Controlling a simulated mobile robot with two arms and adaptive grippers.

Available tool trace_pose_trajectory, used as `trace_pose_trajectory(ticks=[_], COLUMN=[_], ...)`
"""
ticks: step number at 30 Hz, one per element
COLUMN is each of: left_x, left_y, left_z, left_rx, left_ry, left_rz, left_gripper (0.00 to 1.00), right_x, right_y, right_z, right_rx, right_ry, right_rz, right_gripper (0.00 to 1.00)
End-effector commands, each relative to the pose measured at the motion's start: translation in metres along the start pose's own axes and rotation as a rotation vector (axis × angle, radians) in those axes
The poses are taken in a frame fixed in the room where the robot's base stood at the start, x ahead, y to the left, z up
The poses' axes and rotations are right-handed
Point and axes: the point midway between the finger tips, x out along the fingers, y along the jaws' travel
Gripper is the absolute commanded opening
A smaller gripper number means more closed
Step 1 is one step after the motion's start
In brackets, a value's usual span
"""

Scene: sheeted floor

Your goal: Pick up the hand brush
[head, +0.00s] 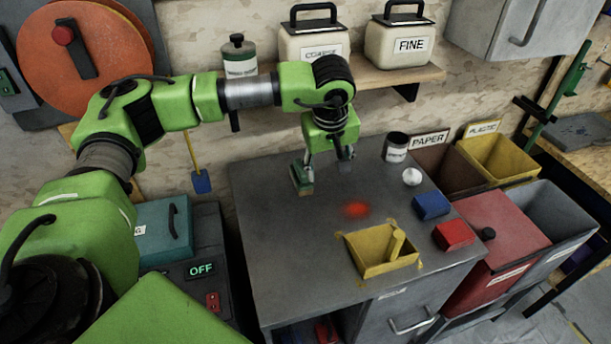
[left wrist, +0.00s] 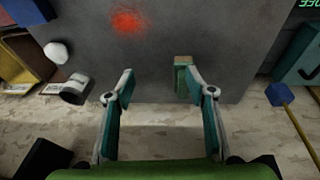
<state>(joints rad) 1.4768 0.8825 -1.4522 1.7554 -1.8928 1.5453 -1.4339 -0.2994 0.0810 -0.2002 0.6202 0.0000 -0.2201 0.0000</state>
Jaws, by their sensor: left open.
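A small upright piece with green and tan sides (head: 302,178) stands at the back left of the grey bench top. It looks like the hand brush, but much of it is hidden. It also shows in the left wrist view (left wrist: 182,62), by the tip of the right-hand finger. My left gripper (head: 325,168) points down over the back of the bench with its fingers apart. In the left wrist view the gripper (left wrist: 155,85) is open, with bare bench between the fingers. I cannot tell whether a finger touches the piece. My right gripper is out of view.
A labelled can (head: 396,150), white ball (head: 412,177), blue block (head: 432,206) and red block (head: 454,235) stand to the right. A yellow tray (head: 370,268) sits at the front. A shelf (head: 385,76) with canisters is behind. The bench's middle is clear, with a red glow.

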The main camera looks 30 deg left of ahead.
Motion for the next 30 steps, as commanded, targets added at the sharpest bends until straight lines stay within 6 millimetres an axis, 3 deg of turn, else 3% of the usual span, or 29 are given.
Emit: trace_pose_trajectory(ticks=[1,3,6,18,23,30], left_x=[-0.004,-0.01,-0.009,0.059,0.07,0.098], left_y=[-0.013,-0.027,-0.038,-0.046,-0.047,-0.051], left_z=[-0.022,-0.041,-0.054,-0.063,-0.065,-0.069], left_rx=[0.001,0.002,0.003,0.004,0.005,0.005], left_ry=[0.056,0.105,0.135,0.135,0.136,0.134], left_rz=[-0.043,-0.089,-0.123,-0.126,-0.124,-0.126], left_gripper=[0.5,0.5,0.5,0.5,0.5,0.5], right_x=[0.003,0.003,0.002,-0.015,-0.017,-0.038], right_y=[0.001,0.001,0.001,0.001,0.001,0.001], right_z=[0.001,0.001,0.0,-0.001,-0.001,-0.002], right_rx=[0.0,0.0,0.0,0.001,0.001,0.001], right_ry=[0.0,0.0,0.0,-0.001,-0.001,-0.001], right_rz=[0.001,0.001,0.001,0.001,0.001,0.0], right_gripper=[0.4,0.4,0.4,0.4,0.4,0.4])
